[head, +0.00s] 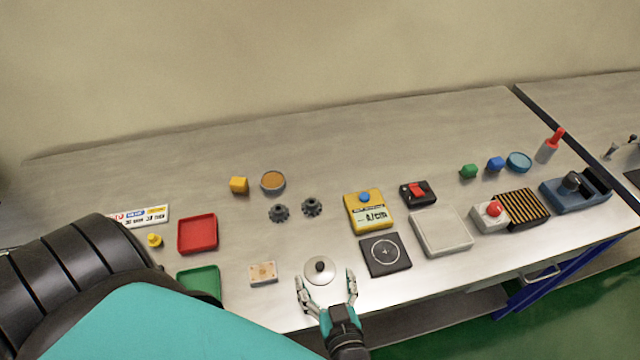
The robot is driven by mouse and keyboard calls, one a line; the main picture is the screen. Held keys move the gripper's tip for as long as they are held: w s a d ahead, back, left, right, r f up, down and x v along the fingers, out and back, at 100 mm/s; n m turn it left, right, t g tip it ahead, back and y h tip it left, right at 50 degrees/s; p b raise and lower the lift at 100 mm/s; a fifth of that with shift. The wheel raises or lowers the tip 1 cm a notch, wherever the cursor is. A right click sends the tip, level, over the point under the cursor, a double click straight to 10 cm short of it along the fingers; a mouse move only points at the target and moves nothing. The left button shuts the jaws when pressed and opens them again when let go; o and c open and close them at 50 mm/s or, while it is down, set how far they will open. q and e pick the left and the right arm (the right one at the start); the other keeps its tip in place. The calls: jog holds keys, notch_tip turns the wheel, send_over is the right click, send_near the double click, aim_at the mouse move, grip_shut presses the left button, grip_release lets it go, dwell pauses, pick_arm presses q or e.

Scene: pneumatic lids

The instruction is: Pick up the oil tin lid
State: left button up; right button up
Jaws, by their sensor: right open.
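A round silver lid (319,277) with a black knob on top lies flat near the front edge of the workbench; I take it to be the oil tin lid. A round tin (272,181) with an amber-brown top or content stands further back, apart from the lid. My right gripper (326,286) comes up from the bottom of the view. It is open, with its fingers spread to the left and right of the lid's near part. I cannot tell if they touch the lid. My left gripper is not in view.
A small beige block (263,273) lies left of the lid, and a black square plate (385,254) lies right of it. Two dark gear-like knobs (312,206) stand behind it. Red (198,234) and green (200,283) trays are left. The bench's back strip is clear.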

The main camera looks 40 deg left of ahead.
aim_at(321, 270)
jog(key=p+x, duration=0.1)
jog(key=x, duration=0.3)
jog(key=shift+w+a+f, duration=0.1)
jog(key=shift+w+a, duration=0.05)
jog(key=c, duration=1.3)
grip_shut()
jog(key=shift+f, duration=0.1)
jog(key=shift+s, duration=0.2)
